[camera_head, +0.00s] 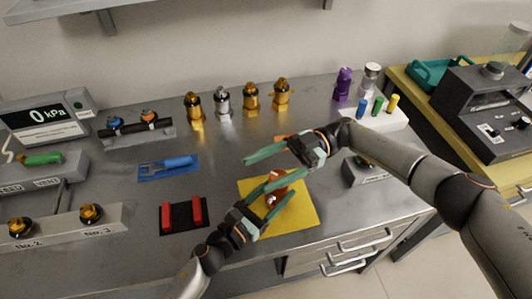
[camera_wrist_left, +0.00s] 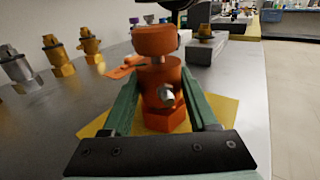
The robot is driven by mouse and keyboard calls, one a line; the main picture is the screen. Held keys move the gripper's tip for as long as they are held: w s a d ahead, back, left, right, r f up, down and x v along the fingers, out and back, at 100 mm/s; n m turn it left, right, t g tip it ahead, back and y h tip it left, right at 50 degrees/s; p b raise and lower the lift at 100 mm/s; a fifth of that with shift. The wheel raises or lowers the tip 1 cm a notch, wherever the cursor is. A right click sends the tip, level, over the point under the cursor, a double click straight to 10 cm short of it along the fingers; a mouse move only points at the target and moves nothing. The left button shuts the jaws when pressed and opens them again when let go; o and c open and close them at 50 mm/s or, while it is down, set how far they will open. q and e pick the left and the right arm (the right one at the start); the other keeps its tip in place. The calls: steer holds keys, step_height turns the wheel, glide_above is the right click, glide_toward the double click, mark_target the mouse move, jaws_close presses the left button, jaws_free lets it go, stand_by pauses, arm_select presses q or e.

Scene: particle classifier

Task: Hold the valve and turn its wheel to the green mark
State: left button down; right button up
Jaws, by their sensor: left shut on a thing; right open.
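The orange valve (camera_head: 273,196) stands upright on a yellow mat (camera_head: 304,214). In the left wrist view, the valve body (camera_wrist_left: 163,92) has a silver port facing the camera and a round orange wheel (camera_wrist_left: 155,40) on top. My left gripper (camera_head: 266,193) is shut on the valve body, with a green finger on each side. My right gripper (camera_head: 262,172) is open just above and behind the valve, its fingers pointing left; a dark part of it shows over the wheel in the left wrist view. I cannot make out a green mark on the valve.
Several brass and silver valves (camera_head: 222,102) stand at the back. A blue mat (camera_head: 150,175) and a black holder with red blocks (camera_head: 182,216) lie to the left. A small grey box (camera_head: 358,172) is right of the mat, near the right arm. An orange item (camera_wrist_left: 125,67) lies behind the valve.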

step_height(320, 180, up, 5)
steer(key=shift+f, duration=0.1)
stand_by(0.3)
arm_select(q)
steer(key=shift+c, duration=0.5)
jaws_free()
steer(key=v, duration=1.2)
steer(key=shift+a, duration=0.1)
steer(key=shift+s, duration=0.1)
